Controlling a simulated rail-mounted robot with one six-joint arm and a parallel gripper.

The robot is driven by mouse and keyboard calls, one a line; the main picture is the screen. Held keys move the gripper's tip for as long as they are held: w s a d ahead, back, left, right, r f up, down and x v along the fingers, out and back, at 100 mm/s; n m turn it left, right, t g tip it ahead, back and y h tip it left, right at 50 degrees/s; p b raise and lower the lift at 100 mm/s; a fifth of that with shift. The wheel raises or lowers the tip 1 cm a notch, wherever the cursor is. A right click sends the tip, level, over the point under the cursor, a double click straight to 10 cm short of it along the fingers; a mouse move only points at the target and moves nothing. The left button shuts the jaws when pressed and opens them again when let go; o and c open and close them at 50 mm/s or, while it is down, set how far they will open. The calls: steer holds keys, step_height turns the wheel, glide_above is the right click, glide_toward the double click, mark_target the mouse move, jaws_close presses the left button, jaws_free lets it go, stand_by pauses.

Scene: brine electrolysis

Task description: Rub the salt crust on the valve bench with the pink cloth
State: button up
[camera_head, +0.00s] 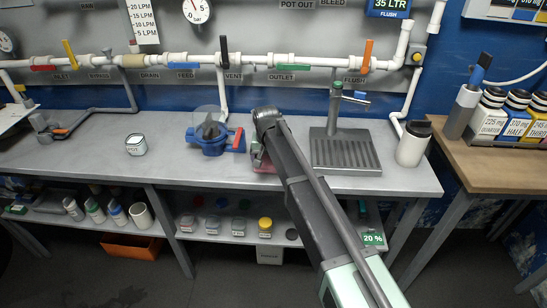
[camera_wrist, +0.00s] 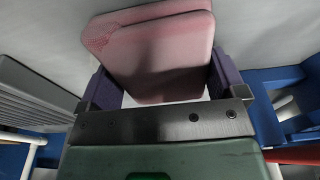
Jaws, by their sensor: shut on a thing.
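The pink cloth (camera_wrist: 150,55) is a folded pad held between the two purple fingers of my gripper (camera_wrist: 163,82) in the wrist view. In the head view a bit of the pink cloth (camera_head: 262,164) shows low at the end of my arm, over the grey valve bench (camera_head: 165,160). It is at or close to the bench top; I cannot tell whether it touches. My arm hides most of the gripper there. I cannot make out the salt crust in either view; the cloth or arm may cover it.
A blue device with a clear dome and red handle (camera_head: 209,137) stands just left of my gripper. A grey stand with a ribbed tray (camera_head: 345,152) is close on the right. A white jar (camera_head: 136,145) stands farther left, with clear bench around it. White pipes with valves run behind.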

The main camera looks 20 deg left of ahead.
steer(key=shift+w+a, duration=0.15)
steer(key=shift+w, duration=0.65)
steer(key=shift+w+d, duration=0.2)
steer(key=shift+d, duration=0.85)
steer(key=shift+w+d, duration=0.2)
steer(key=shift+d, duration=0.8)
steer(key=shift+w+d+f, duration=0.1)
steer(key=shift+w+d, duration=0.05)
steer(key=shift+d, duration=0.85)
steer(key=shift+w+d, duration=0.15)
steer(key=shift+d, duration=0.8)
steer(key=shift+w, duration=0.1)
steer(key=shift+s+a, duration=0.2)
steer(key=shift+a, duration=0.8)
steer(key=shift+s+a, duration=0.2)
steer(key=shift+a, duration=0.75)
steer(key=shift+s+a, duration=0.2)
steer(key=shift+a, duration=0.8)
steer(key=shift+s+a, duration=0.2)
steer(key=shift+a, duration=0.8)
